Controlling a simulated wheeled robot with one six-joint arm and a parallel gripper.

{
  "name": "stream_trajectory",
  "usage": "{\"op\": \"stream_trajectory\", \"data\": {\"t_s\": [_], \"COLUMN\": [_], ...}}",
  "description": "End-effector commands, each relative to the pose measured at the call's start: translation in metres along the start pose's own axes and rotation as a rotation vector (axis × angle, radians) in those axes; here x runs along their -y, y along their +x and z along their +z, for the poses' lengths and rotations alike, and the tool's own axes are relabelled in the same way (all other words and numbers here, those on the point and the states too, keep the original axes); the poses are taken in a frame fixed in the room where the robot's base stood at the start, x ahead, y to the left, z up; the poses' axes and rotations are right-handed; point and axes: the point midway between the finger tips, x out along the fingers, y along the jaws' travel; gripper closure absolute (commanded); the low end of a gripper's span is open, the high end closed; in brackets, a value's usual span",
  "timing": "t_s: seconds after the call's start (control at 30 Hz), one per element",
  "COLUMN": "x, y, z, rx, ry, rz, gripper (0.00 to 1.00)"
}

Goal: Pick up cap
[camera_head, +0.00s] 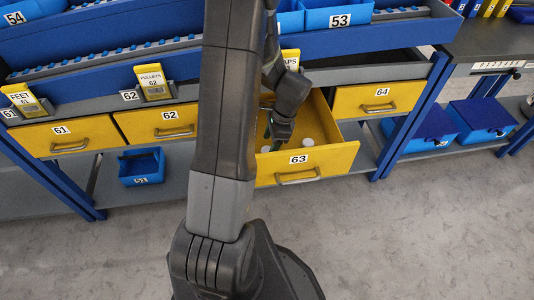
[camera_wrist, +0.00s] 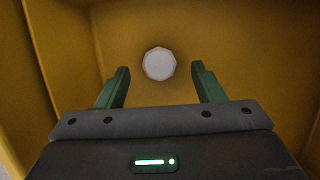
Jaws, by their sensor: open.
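A small round white cap (camera_wrist: 159,64) lies on the floor of the yellow drawer in the wrist view, just beyond and between my fingertips. My gripper (camera_wrist: 160,75) is open and empty, with its two green fingers on either side of the cap's line. In the head view my gripper (camera_head: 278,140) reaches down into the open drawer 63 (camera_head: 330,160). There a white cap (camera_head: 307,142) shows to the right of the gripper and another white spot (camera_head: 265,149) shows to its left. I cannot tell which of them the wrist view shows.
The drawer's walls (camera_wrist: 60,50) stand close around my gripper. Closed yellow drawers 61 (camera_head: 75,135), 62 (camera_head: 165,128) and 64 (camera_head: 380,98) flank it. A blue bin (camera_head: 141,167) sits on the lower shelf. The grey floor in front is clear.

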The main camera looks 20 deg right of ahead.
Motion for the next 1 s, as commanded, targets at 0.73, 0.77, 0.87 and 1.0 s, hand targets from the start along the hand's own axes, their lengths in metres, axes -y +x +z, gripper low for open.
{"op": "stream_trajectory", "data": {"t_s": [0.73, 0.77, 0.87, 1.0], "x": [-0.001, -0.001, -0.001, -0.001], "y": [0.027, 0.027, 0.027, 0.024], "z": [-0.001, -0.001, -0.001, 0.000], "rx": [0.001, 0.001, 0.001, 0.000], "ry": [0.001, 0.001, 0.001, 0.001], "rz": [0.000, 0.000, 0.000, 0.000], "gripper": [0.86, 0.86, 0.86, 0.86]}}
